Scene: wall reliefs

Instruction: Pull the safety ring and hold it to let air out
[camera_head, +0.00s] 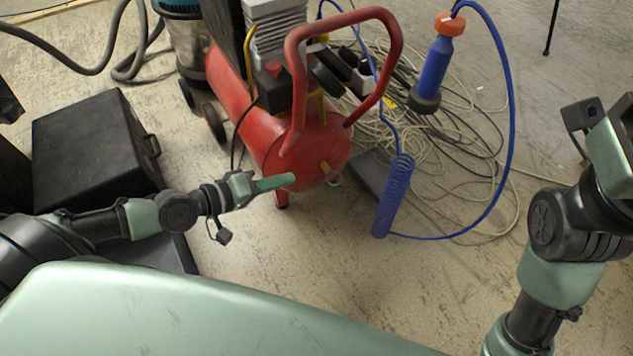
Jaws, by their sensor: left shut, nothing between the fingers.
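A red air compressor (299,157) stands on the floor in the middle of the head view, with its round tank end facing me. A yellow fitting (325,168) and a small pale ring-like part (334,181) show low on that tank end; the ring is too small to make out clearly. My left gripper (290,180) is shut and empty. Its green fingertips are in front of the tank's lower left side, left of the ring and apart from it in the picture. My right gripper (613,143) is cut off by the right edge, and its fingertips are hidden.
A blue coiled hose (394,196) and a blue air tool (435,68) are right of the compressor. Tangled cables (445,150) cover the floor there. A black case (92,150) stands at the left. The floor in front of the compressor is mostly clear.

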